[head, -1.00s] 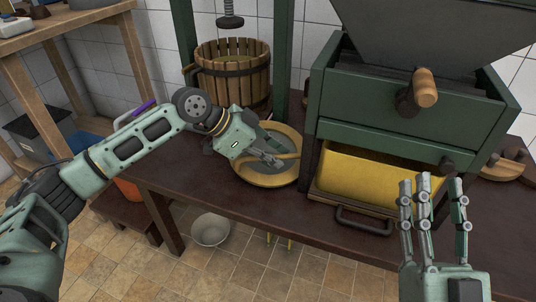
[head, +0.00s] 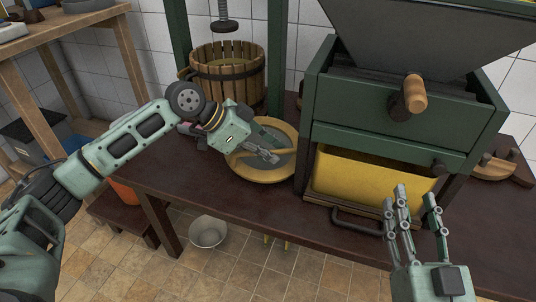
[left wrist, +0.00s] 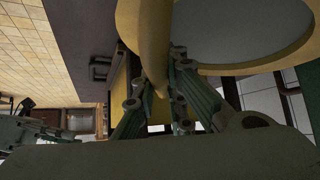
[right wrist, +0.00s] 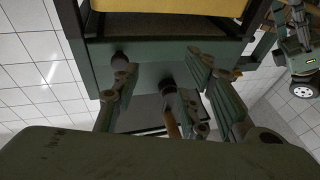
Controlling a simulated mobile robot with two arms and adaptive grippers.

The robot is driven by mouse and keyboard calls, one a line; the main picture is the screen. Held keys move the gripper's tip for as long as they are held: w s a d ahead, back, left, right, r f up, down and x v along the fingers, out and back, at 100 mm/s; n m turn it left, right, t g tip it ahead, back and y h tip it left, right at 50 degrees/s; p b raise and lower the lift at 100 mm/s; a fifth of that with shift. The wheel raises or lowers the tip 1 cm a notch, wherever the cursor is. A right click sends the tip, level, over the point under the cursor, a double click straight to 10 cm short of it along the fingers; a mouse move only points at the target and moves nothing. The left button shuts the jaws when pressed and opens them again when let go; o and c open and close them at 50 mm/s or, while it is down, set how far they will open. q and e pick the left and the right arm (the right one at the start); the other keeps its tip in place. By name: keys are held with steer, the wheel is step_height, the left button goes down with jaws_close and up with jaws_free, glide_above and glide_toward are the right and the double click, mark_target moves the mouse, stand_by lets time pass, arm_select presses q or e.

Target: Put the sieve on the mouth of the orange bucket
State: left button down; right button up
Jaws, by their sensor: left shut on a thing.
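The sieve, a round one with a tan wooden rim (head: 262,176) and a grey mesh, is over the dark table beside the green machine. My left gripper (head: 271,157) reaches across it and is shut on its rim; the rim also shows between the fingers in the left wrist view (left wrist: 154,45). I cannot tell whether the sieve touches the table. The orange bucket (head: 122,194) shows only as a small orange patch low behind my left arm; its mouth is hidden. My right gripper (head: 415,205) is open and empty in front of the machine.
The green machine (head: 395,130) with a wooden crank handle and a yellow bin (head: 365,180) stands on the dark table (head: 220,190). A slatted press basket (head: 228,85) is behind the sieve. A metal bowl (head: 208,232) sits on the tiled floor. A wooden shelf is at left.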

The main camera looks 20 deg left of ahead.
arm_select(q)
steer(key=a, duration=0.1)
steer(key=s+a+r, duration=0.1)
steer(key=shift+s+a+p, duration=0.15)
steer(key=shift+a+p, duration=0.2)
steer(key=shift+p, duration=0.05)
steer(key=s+a+p, duration=0.1)
steer(key=s+a, duration=0.6)
steer(key=a, duration=0.6)
steer(key=shift+s, duration=0.15)
arm_select(e)
step_height(320, 180, down, 11)
steer(key=d+g+h, duration=0.1)
steer(key=g+h, duration=0.1)
steer(key=g, duration=0.4)
steer(key=shift+s+d, duration=0.35)
steer(key=shift+s, duration=0.1)
